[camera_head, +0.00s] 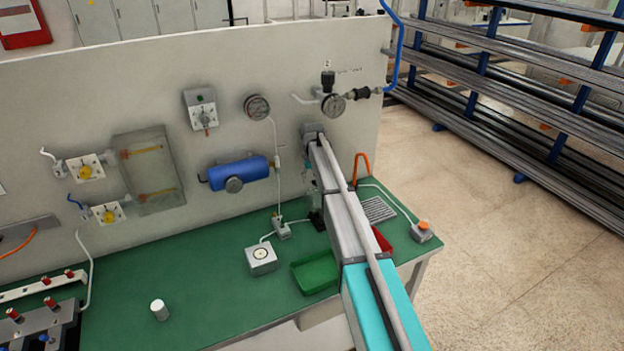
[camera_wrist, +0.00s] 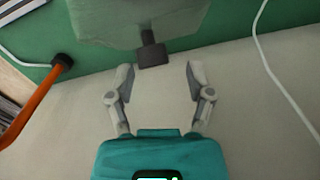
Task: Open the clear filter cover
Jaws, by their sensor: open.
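In the wrist view, a clear, pale cover (camera_wrist: 105,24) shows at the top against the green bench. A dark block-shaped tab (camera_wrist: 152,55) sticks out from its edge towards my gripper. My gripper (camera_wrist: 158,73) is open and empty. The tab lies between the lines of its two fingers, around or just beyond the tips; I cannot tell the exact depth or whether they touch. In the head view my arm hides most of this spot, and I cannot make out the fingers there.
An orange hose (camera_wrist: 32,110) is left of my gripper in the wrist view and a white line (camera_wrist: 280,75) right. A second clear box (camera_head: 150,185) over yellow parts and a blue cylinder (camera_head: 238,171) are on the wall. A green tray (camera_head: 315,274) stands on the bench (camera_head: 215,310).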

